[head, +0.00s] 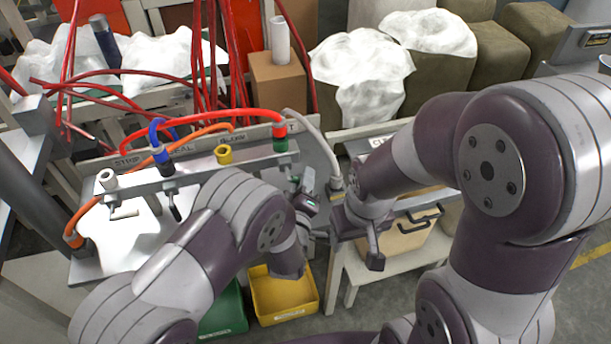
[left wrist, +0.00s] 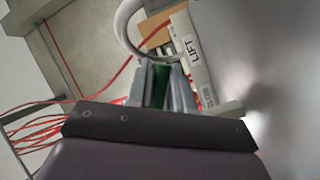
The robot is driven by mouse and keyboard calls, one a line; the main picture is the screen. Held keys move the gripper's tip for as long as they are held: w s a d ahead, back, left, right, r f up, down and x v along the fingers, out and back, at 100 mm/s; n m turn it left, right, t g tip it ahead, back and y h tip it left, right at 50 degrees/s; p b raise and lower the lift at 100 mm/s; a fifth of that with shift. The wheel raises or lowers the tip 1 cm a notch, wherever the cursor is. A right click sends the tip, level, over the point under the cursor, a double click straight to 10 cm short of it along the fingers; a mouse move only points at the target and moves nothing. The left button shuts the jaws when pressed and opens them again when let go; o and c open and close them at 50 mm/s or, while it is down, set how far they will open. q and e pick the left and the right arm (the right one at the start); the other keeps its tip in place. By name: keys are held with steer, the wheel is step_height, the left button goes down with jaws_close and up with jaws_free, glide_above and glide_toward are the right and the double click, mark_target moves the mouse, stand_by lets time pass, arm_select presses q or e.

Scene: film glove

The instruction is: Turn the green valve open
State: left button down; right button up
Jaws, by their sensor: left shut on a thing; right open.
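The lever's angle is hidden by the fingers. My right gripper (head: 354,238) is open and empty, to the right of the left gripper and apart from the valve.
Blue (head: 166,160), yellow (head: 223,154) and white (head: 107,180) valves stand along the same rail. Red hoses loop above. A yellow bin (head: 283,296) and a green bin (head: 224,310) are below.

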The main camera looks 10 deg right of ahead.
arm_select(q)
steer(key=m+y+p, duration=0.1)
steer(key=m, duration=0.1)
steer(key=a+f+m+g, duration=0.1)
steer(key=m, duration=0.1)
steer(key=shift+a+g+y+p, duration=0.15)
steer(key=shift+g+y+p, duration=0.15)
steer(key=shift+y+p, duration=0.1)
steer(key=m+y+p, duration=0.1)
steer(key=a+m+y, duration=0.1)
steer(key=m, duration=0.1)
steer(key=a+m+g+p, duration=0.1)
steer(key=shift+f+y+p, duration=0.35)
steer(key=shift+y, duration=0.05)
steer(key=shift+m, duration=0.3)
steer(key=c, duration=1.1)
jaws_free()
